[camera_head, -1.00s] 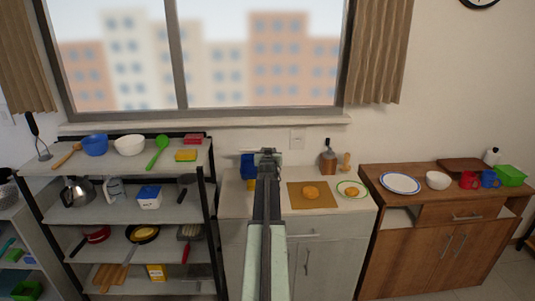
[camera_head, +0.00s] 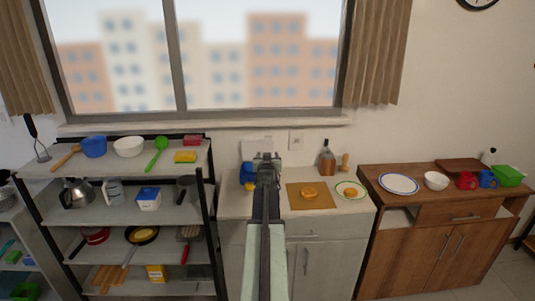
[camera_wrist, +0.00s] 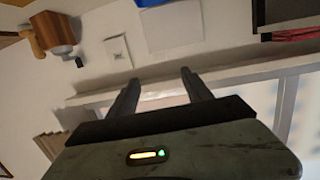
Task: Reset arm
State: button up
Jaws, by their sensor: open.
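My arm (camera_head: 265,215) reaches forward over the counter in the middle of the head view. My gripper (camera_head: 267,157) is at its far end, in front of the wall and below the window. In the wrist view, my gripper (camera_wrist: 160,88) has two dark fingers spread apart with nothing between them. A blue item (camera_head: 247,172) stands on the counter just left of my gripper and is partly hidden by it.
A loaded shelf rack (camera_head: 130,215) stands left. A wooden cabinet (camera_head: 430,212) with dishes stands right. The window sill (camera_head: 200,124) is above.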

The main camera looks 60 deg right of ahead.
jog(key=v, duration=0.2)
jog(key=shift+s+a, duration=0.15)
jog(key=shift+a, duration=0.2)
